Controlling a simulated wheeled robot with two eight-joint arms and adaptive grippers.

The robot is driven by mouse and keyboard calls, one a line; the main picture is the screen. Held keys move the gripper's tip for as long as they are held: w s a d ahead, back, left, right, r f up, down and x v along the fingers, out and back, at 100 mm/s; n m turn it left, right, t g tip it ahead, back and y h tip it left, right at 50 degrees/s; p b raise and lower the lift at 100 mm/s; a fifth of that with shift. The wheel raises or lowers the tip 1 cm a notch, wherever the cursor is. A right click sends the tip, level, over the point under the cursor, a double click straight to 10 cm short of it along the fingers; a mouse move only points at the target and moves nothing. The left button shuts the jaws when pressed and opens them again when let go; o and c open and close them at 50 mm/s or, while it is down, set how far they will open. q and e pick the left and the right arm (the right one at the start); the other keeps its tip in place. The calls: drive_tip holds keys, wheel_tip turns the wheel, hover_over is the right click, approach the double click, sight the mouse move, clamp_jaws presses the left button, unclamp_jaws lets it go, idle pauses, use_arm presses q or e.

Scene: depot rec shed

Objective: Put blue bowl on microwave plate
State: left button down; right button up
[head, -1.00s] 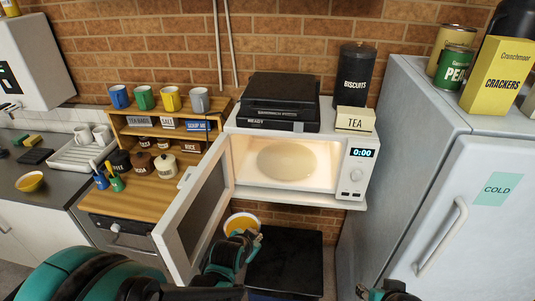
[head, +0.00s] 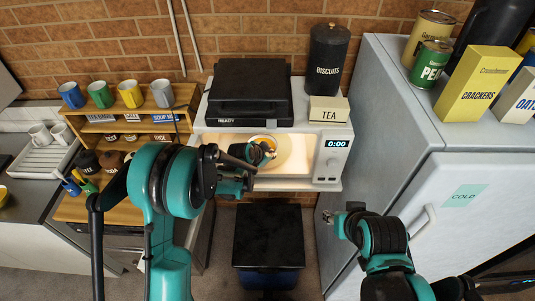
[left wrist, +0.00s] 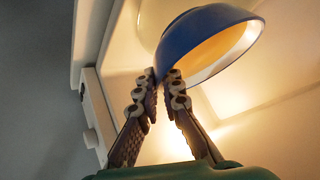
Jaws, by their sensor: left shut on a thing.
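The blue bowl (left wrist: 190,38), blue outside and yellow-orange inside with a pale rim, is in the jaws of my left gripper (left wrist: 164,80) in the left wrist view. The fingers are shut on its edge, and the bowl is tilted in that view. In the head view my left gripper (head: 262,152) reaches into the lit, open microwave (head: 326,158), over the pale round plate (head: 291,152). The arm hides part of the plate and most of the bowl. My right gripper (head: 345,218) is in front of the fridge; its jaw opening is unclear.
A black case (head: 248,92), a dark biscuits tin (head: 328,60) and a tea box (head: 328,110) stand on the microwave. The fridge (head: 385,120) is close on the right. A mug shelf (head: 128,125) stands left. A black-topped box (head: 268,235) is below.

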use_arm(q)
drive_tip(key=w+f, duration=0.2)
drive_tip(key=w, duration=0.1)
drive_tip(key=w+f, duration=0.1)
drive_tip(key=w, duration=0.1)
drive_tip(key=shift+a, duration=0.35)
wheel_tip(320, 180, down, 4)
drive_tip(key=shift+w+f, duration=0.1)
drive_tip(key=c, duration=1.7)
unclamp_jaws()
